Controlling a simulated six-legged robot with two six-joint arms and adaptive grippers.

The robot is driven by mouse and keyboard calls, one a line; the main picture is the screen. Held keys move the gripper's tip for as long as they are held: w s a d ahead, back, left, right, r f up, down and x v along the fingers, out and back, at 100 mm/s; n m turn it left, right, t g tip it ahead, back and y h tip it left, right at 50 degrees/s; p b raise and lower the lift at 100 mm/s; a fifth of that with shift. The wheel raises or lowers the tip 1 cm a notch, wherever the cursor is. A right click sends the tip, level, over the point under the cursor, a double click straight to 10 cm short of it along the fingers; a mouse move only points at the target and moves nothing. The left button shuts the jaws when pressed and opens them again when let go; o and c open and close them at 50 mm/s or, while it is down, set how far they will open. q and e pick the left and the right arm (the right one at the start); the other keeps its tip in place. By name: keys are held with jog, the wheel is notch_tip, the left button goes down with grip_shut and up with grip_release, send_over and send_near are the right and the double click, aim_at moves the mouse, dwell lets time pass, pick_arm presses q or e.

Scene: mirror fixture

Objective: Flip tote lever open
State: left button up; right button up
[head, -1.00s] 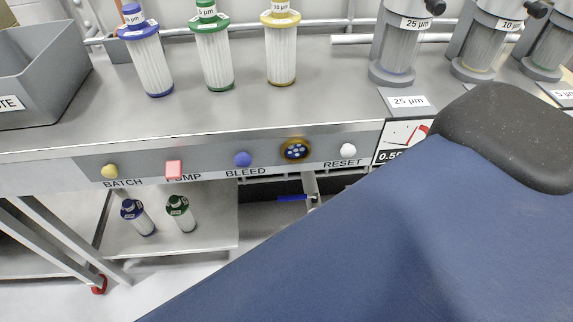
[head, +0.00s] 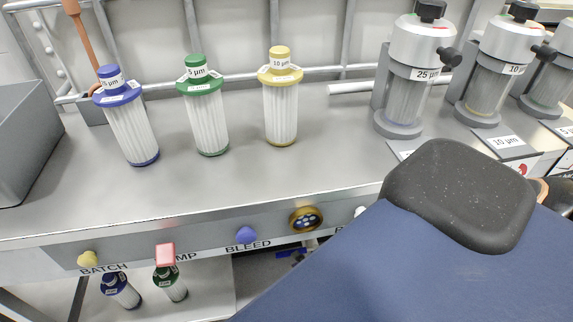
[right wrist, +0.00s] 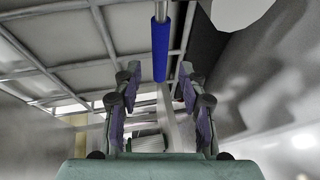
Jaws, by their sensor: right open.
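The lever shows in the right wrist view as a blue sleeve (right wrist: 160,50) on a grey bar, in line with the gap between my fingers. My right gripper (right wrist: 160,88) is open, with one finger on each side of that gap. Whether it touches the sleeve I cannot tell. In the head view a small blue piece, likely the same handle (head: 290,254), shows below the bench front, partly hidden. My right gripper is not clear in the head view, where a large blue and black part covers the lower right. My left gripper is not in view.
Blue, green (head: 207,115) and yellow filter cartridges stand on the grey bench (head: 330,170). Clear housings (head: 405,95) stand at right, a grey bin (head: 25,140) at left. Buttons line the bench front, including BLEED (head: 246,234). In the wrist view a metal grid (right wrist: 75,45) lies left.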

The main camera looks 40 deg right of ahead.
aim_at(289, 253)
jog(key=w, duration=0.1)
jog(key=w+b, duration=0.1)
jog(key=w, duration=0.1)
jog(key=w+f+b, duration=0.1)
jog(key=w, duration=0.1)
jog(key=shift+w+d, duration=0.1)
jog(key=shift+d, duration=0.2)
jog(key=shift+w, duration=0.2)
grip_shut()
dwell(0.4)
